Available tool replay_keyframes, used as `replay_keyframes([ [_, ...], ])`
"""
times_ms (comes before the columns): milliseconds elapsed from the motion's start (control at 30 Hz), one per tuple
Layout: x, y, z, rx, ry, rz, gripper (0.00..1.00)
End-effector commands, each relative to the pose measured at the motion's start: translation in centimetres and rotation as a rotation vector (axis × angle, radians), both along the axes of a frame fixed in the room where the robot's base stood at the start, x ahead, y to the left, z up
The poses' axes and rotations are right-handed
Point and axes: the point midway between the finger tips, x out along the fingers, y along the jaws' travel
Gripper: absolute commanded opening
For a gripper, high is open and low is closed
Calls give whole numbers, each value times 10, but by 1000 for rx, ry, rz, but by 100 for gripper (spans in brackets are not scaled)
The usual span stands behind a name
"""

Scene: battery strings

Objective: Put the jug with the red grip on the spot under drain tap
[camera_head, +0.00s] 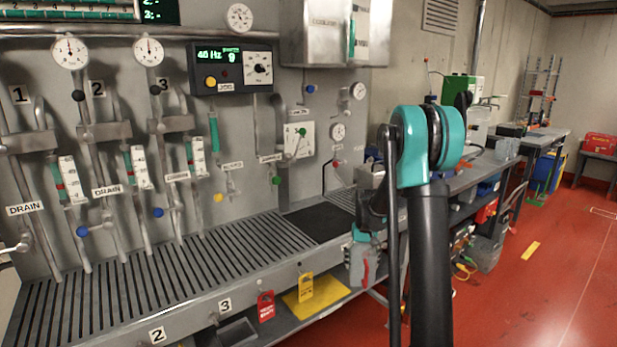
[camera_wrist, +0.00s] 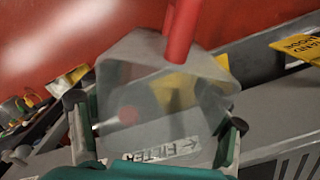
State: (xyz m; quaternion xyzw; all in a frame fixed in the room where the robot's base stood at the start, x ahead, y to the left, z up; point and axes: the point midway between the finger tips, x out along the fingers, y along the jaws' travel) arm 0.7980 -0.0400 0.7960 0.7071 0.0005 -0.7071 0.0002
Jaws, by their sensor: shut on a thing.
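The jug (camera_head: 361,268) with a red grip is a pale, see-through vessel in front of the bench edge. In the wrist view the jug (camera_wrist: 165,75) lies between my gripper's fingers, with its red grip (camera_wrist: 182,32) pointing to the top. My gripper (camera_head: 362,238) is shut on the jug; its fingers also show in the wrist view (camera_wrist: 155,115). DRAIN labels (camera_head: 24,209) are on the wall panel at left, near pipes and a blue-knobbed tap (camera_head: 83,231). I cannot tell which spot belongs to the drain tap.
The slotted bench (camera_head: 165,285) runs along the panel, with plates 2 (camera_head: 157,335) and 3 (camera_head: 225,305) at its front. Red floor (camera_head: 520,290) is open at right.

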Motion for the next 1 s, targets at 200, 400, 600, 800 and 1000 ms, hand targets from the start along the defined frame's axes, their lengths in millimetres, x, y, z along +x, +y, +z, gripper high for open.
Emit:
replay_keyframes([
  [200, -24, 0, -36, 0, 0, -2, 46],
  [400, -48, 0, -62, 0, 0, -2, 46],
  [600, -54, 0, -68, 0, 0, -1, 46],
  [800, -54, 0, -68, 0, 0, -1, 46],
  [1000, -54, 0, -67, 0, 0, -1, 46],
])
